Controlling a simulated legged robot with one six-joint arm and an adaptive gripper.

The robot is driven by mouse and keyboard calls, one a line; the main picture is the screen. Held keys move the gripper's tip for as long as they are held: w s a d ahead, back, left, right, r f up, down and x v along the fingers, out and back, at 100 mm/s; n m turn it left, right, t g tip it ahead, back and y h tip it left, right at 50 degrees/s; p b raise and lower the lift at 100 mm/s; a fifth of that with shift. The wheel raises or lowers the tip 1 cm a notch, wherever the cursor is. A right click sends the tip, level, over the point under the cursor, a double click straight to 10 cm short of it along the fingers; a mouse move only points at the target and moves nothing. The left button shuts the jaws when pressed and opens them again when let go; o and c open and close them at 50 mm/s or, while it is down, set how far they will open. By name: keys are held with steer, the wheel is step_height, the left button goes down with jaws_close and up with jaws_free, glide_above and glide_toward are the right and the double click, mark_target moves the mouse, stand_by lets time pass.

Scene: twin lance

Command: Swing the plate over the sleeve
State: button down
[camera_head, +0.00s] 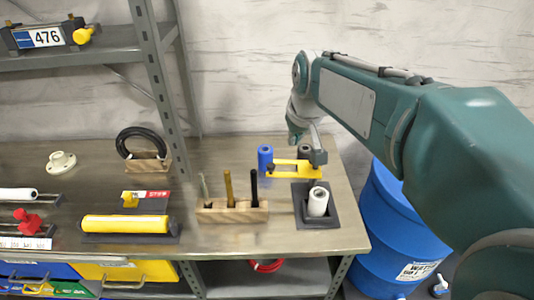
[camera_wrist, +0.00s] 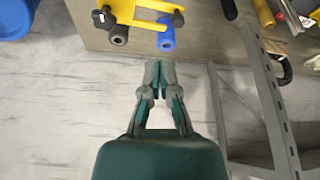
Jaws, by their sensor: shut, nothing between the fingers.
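The yellow plate (camera_head: 293,175) is near the back right of the bench, in front of a blue cylinder (camera_head: 265,155) and a dark grey cylinder (camera_head: 302,152). In the wrist view the plate (camera_wrist: 148,7) is at the top edge, cut off, with a black knob near each end. The blue cylinder (camera_wrist: 166,38) and grey cylinder (camera_wrist: 118,34) stand beside it. A white cylinder (camera_head: 318,201) sits in a dark square base (camera_head: 335,217); which cylinder is the sleeve is unclear. My gripper (camera_wrist: 160,66) is shut and empty, apart from plate and cylinders.
A wooden block (camera_head: 232,213) with three upright tools stands left of the white cylinder. A shelf post (camera_head: 163,95) rises farther left. A blue barrel (camera_head: 390,240) stands right of the bench. The wall is behind. Bare benchtop lies around the tool block.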

steer(key=w+a+f+n, duration=0.1)
steer(key=w+a+f, duration=0.2)
steer(key=w+a, duration=0.3)
steer(key=w, duration=0.3)
steer(key=shift+f+g, duration=0.3)
steer(key=shift+f, duration=0.05)
steer(key=shift+w, duration=0.1)
step_height(320, 180, down, 10)
steer(key=shift+s+d+r, duration=0.2)
steer(key=shift+s+r, duration=0.05)
steer(key=shift+s, duration=0.1)
steer(key=shift+s+n+y, duration=0.3)
steer(key=shift+s+n, duration=0.15)
steer(key=shift+n, duration=0.15)
